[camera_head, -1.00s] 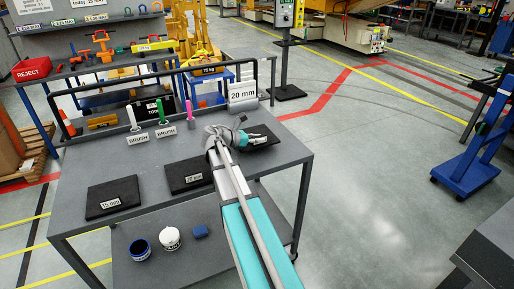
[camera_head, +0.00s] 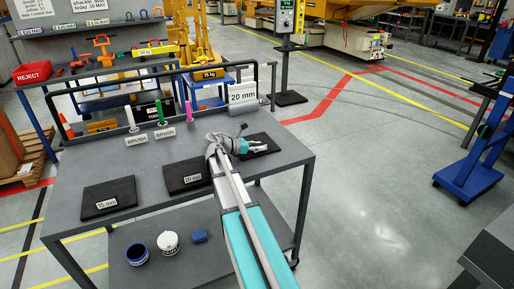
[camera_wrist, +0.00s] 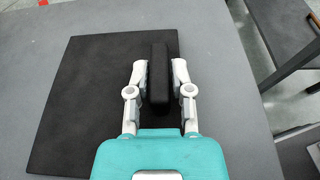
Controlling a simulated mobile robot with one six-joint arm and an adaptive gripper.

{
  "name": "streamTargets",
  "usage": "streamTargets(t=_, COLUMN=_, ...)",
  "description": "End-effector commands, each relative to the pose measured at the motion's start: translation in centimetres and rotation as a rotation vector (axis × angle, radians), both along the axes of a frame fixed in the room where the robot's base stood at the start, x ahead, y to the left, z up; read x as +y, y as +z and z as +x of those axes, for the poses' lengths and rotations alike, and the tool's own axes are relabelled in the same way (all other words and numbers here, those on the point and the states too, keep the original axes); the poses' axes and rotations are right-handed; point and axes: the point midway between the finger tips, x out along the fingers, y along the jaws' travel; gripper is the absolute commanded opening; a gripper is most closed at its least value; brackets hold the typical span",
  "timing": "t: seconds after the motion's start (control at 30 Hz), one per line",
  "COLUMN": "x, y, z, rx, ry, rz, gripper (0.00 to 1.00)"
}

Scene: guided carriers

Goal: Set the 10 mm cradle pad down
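My gripper (camera_head: 258,148) is low over the dark mat (camera_head: 266,138) at the right end of the grey table. In the wrist view, my gripper (camera_wrist: 160,75) has one finger on each side of a narrow black block (camera_wrist: 158,75), which I take for the 10 mm cradle pad. The fingertips sit close against the block's long sides. The black mat (camera_wrist: 85,100) lies beneath it, reaching farther to the left. I cannot tell whether the block touches the mat. In the head view the block is too small to make out.
Black mats labelled 15 mm (camera_head: 108,198) and 20 mm (camera_head: 184,174) lie to the left on the table (camera_head: 150,180). Brushes (camera_head: 131,119) and a 20 mm sign (camera_head: 243,95) stand along the back.

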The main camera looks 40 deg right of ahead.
Motion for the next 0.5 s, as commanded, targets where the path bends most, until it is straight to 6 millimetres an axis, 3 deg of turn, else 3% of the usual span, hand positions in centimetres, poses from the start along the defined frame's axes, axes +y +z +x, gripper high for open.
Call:
streamTargets(t=0.03, x=-0.02, y=0.02, z=0.00, rx=0.000, ry=0.000, rz=0.000, gripper=0.45)
streamTargets(t=0.1, x=-0.02, y=0.02, z=0.00, rx=0.000, ry=0.000, rz=0.000, gripper=0.57)
streamTargets(t=0.5, x=-0.05, y=0.08, z=-0.02, rx=0.000, ry=-0.001, rz=0.000, gripper=0.57)
